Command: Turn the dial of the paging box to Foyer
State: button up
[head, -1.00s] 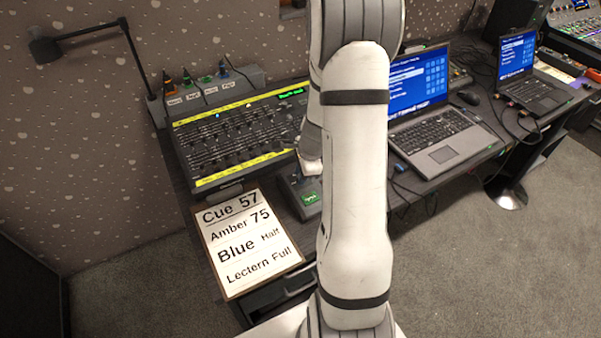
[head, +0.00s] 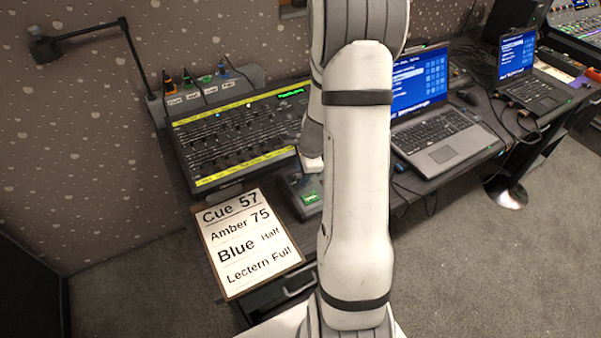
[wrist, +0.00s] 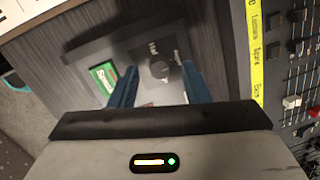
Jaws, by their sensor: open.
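The paging box (head: 303,203) is a small grey box with a green label, beside the fader desk in the head view; my arm hides part of it. In the wrist view the paging box (wrist: 128,57) shows from above, with a dark round dial (wrist: 159,68) and a green, white-lettered label (wrist: 103,77). Small words around the dial are too blurred to read, so I cannot tell its setting. My gripper (wrist: 160,66) is open, its blue fingers on either side of the dial with gaps between. In the head view my gripper (head: 311,164) is just above the box, mostly hidden.
The fader desk (head: 235,133) stands close behind and left of the box. A clipboard cue sheet (head: 246,243) lies at the front left. A laptop (head: 440,134) with cables is to the right. A gooseneck lamp (head: 45,46) stands at the back left.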

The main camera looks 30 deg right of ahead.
jog(key=v, duration=0.6)
jog(key=shift+r, duration=0.4)
jog(key=shift+s, duration=0.15)
jog(key=s+a+r+n+h, duration=0.1)
jog(key=s+a+r+n, duration=1.4)
jog(key=n, duration=0.5)
jog(key=shift+s+a, duration=0.25)
jog(key=shift+s, duration=0.95)
jog(key=shift+r, duration=0.15)
